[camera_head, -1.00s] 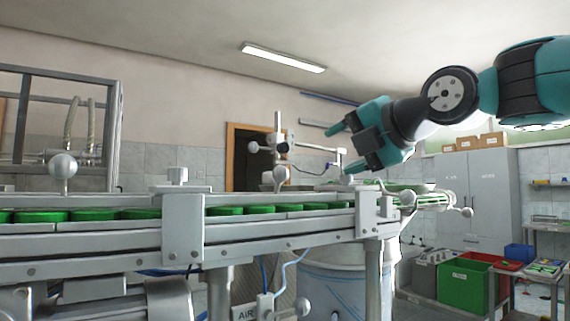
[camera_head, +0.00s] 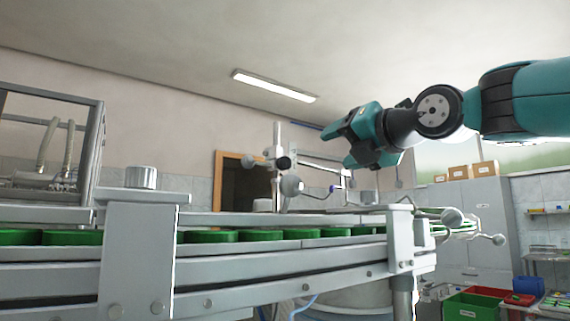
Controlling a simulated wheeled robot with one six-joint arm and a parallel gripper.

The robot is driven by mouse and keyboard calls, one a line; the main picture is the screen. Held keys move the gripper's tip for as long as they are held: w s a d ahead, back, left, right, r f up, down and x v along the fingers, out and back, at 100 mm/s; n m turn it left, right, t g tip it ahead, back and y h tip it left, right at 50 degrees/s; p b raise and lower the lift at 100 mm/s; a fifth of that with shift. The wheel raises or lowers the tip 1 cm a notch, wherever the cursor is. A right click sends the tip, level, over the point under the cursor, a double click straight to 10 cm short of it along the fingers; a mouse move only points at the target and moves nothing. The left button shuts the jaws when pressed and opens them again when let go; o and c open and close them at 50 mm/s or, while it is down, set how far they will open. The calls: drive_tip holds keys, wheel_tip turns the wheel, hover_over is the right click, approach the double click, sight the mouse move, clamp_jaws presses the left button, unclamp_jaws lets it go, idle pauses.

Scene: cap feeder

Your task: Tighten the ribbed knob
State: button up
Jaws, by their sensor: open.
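A grey ribbed knob (camera_head: 140,177) stands upright on top of a metal bracket (camera_head: 138,260) at the near left of the conveyor. My gripper (camera_head: 337,148) is in the upper middle of the view, teal and black, with its two fingers apart and pointing left. Nothing shows between the fingers. It is well to the right of the ribbed knob, higher in the picture and apart from it. Whether the knob is loose or tight cannot be seen.
Green caps (camera_head: 262,235) line the conveyor rail (camera_head: 300,262). A post with clamps and ball knobs (camera_head: 291,185) rises behind the rail, below and left of my gripper. A framed machine (camera_head: 92,150) stands at the left. Space above the rail near the ribbed knob looks clear.

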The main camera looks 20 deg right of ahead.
drive_tip(key=w+p, duration=0.1)
drive_tip(key=p, duration=1)
approach(286, 163)
drive_tip(key=x, duration=0.9)
drive_tip(key=shift+w+a, duration=0.1)
drive_tip(key=shift+w, duration=0.1)
drive_tip(key=c, duration=0.9)
